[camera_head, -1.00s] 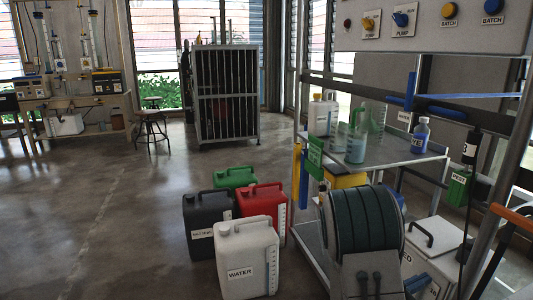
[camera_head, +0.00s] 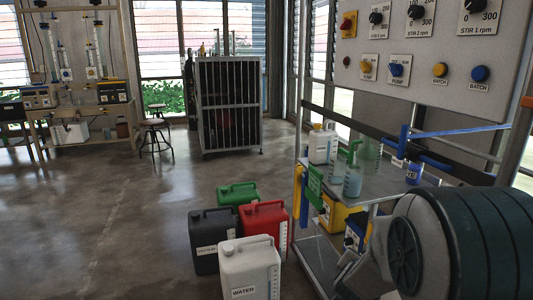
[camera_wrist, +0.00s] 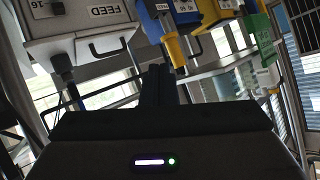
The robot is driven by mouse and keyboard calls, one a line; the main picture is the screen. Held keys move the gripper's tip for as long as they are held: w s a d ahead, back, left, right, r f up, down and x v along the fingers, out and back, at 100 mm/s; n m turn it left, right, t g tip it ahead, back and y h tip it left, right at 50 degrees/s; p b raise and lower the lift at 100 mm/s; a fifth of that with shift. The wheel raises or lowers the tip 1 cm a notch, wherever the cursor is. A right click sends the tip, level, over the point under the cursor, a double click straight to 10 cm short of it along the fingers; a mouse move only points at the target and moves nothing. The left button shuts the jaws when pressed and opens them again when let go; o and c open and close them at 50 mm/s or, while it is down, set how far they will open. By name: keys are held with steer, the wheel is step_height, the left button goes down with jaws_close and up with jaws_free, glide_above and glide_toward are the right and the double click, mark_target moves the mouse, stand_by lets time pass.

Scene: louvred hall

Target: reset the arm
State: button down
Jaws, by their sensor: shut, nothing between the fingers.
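My gripper (camera_wrist: 159,72) shows in the wrist view as dark fingers standing up from the wide dark hand. The fingers are together with nothing between them. Behind them are a white box labelled FEED (camera_wrist: 85,15), a blue box (camera_wrist: 172,20) and a yellow holder (camera_wrist: 180,48). I see no contact with any of these. In the head view a large grey and dark-green ribbed part of my arm fills the lower right, and the fingers cannot be made out there.
A trolley shelf (camera_head: 375,182) with bottles and beakers stands beside the arm, under a control panel (camera_head: 430,60). A white WATER can (camera_head: 250,268), red can (camera_head: 264,222), black can (camera_head: 213,240) and green can (camera_head: 238,194) stand left of it.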

steer(key=s+a+r+n+g+y+p, duration=0.1)
steer(key=s+a+r+n+y+p, duration=0.2)
steer(key=s+a+r+p, duration=0.4)
steer(key=s+a+r+n+g+y+p, duration=0.2)
steer(key=s+a+r+n+y+p, duration=0.15)
steer(key=r, duration=0.55)
steer(key=s+r+n+g+p, duration=0.3)
steer(key=s+r+p, duration=0.4)
steer(key=s, duration=0.6)
steer(key=shift+s+a+r+g, duration=0.25)
steer(key=shift+r+g, duration=0.3)
steer(key=shift+g, duration=0.35)
steer(key=shift+h, duration=0.25)
